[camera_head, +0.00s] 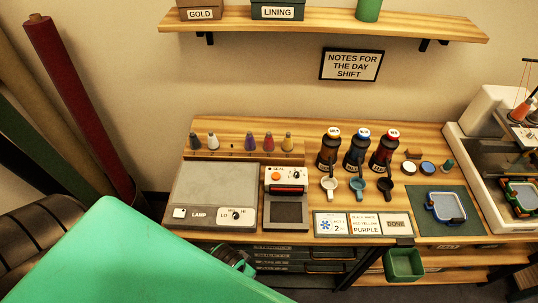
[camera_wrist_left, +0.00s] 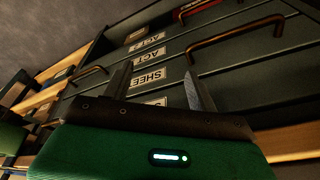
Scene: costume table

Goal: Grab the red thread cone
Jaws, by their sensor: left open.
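The cone is not in the wrist view. My right gripper is not in view.
A shelf (camera_head: 330,20) hangs above. A green bin (camera_head: 404,264) is below the table's front edge.

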